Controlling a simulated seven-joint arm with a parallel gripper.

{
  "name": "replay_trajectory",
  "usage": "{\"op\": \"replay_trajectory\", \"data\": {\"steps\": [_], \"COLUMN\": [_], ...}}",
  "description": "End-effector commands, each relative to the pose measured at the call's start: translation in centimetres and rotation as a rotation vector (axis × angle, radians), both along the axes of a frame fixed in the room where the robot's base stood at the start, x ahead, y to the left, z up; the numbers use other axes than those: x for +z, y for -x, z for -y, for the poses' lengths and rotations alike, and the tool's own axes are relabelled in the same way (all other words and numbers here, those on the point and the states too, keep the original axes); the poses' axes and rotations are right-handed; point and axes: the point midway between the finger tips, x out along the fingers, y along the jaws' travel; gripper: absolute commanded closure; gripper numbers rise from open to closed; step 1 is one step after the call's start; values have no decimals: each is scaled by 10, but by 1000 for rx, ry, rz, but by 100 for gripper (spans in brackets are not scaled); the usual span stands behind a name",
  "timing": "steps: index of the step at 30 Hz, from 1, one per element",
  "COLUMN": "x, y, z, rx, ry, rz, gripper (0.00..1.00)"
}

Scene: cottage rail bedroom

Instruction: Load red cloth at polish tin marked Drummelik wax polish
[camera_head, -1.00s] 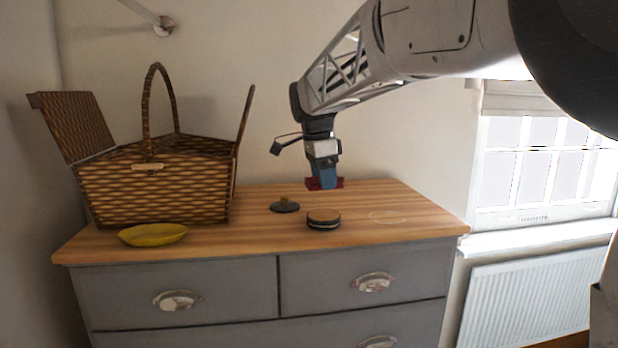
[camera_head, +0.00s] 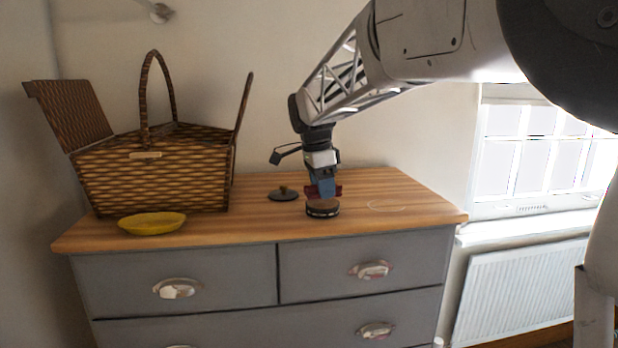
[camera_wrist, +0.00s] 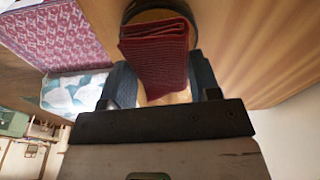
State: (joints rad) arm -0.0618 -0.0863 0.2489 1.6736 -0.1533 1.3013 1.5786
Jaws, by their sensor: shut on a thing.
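My gripper (camera_head: 322,190) is shut on the red cloth (camera_wrist: 156,58), a folded dark red piece between the two blue fingers in the wrist view. In the head view the cloth (camera_head: 338,190) shows just above and behind the round polish tin (camera_head: 322,209). The tin is low and dark-sided with a brownish top and stands on the dresser top. The wrist view shows part of the tin's round rim (camera_wrist: 140,10) beyond the cloth. Whether cloth and tin touch I cannot tell. No label on the tin is readable.
A dark knobbed lid (camera_head: 283,195) lies left of the tin on the wooden dresser top (camera_head: 245,225). A yellow dish (camera_head: 152,223) and an open wicker basket (camera_head: 150,185) stand at the left. A faint pale ring (camera_head: 390,206) marks the bare top at right.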

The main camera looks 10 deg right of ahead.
Motion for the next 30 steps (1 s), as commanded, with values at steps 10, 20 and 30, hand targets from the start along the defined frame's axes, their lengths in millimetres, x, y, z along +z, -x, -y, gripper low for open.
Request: {"op": "replay_trajectory", "data": {"steps": [10, 20, 30], "x": [-10, -10, -10], "y": [0, 0, 0], "z": [0, 0, 0], "rx": [0, 0, 0], "ry": [0, 0, 0], "rz": [1, 1, 1], "gripper": [62, 62, 62]}}
